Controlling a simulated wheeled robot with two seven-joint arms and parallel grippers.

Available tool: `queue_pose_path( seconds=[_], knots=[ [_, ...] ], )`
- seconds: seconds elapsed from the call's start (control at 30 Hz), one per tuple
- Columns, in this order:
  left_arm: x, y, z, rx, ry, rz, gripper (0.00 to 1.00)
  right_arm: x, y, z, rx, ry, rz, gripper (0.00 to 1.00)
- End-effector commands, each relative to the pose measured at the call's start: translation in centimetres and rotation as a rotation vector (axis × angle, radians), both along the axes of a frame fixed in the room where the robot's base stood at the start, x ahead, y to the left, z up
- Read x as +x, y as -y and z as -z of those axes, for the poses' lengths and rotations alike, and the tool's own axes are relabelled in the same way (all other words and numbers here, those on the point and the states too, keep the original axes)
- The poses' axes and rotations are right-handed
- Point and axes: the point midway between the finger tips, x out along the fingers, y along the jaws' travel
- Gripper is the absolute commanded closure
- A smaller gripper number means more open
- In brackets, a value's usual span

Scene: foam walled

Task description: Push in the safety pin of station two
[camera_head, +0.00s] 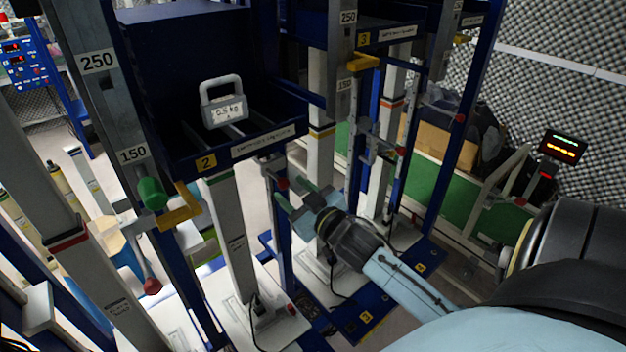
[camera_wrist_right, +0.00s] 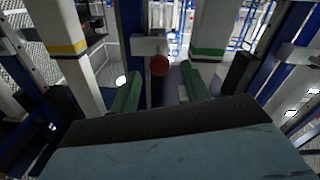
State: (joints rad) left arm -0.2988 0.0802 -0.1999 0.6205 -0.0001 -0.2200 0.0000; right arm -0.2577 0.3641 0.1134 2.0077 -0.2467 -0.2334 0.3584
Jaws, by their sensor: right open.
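Station two has a blue tray (camera_head: 160,110) with a yellow "2" label (camera_head: 206,163) and a white column (camera_head: 238,230) below it. A red ball knob (camera_head: 282,184), apparently the safety pin's head, sticks out at the blue post just right of that column. My right gripper (camera_head: 295,193) is open beside this knob, with green fingers. In the right wrist view the red knob (camera_wrist_right: 159,65) shows between the fingertips (camera_wrist_right: 160,70), with gaps on both sides. The pin's shaft is hidden behind the knob, so its depth cannot be told. My left gripper is out of view.
A 0.5 kg weight (camera_head: 225,110) with a handle stands on the tray. A green handle (camera_head: 152,193) and yellow bracket (camera_head: 180,207) are at left. A yellow-banded column (camera_head: 320,150) and blue posts stand close around my right gripper, leaving little room.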

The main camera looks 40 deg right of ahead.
Motion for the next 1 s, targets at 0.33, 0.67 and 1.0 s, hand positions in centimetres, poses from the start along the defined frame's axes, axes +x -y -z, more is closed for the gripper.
queue_pose_path(
  seconds=[0.33,0.67,1.0],
  knots=[
    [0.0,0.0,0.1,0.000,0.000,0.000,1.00,-6.0,-0.5,0.1,0.001,-0.002,0.001,0.54],
    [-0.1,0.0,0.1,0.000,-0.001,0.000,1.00,-7.3,-0.6,0.0,0.001,0.002,-0.001,0.54],
    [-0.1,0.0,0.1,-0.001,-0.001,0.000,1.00,-7.3,-0.6,0.0,0.001,0.001,0.000,0.54]
  ],
)
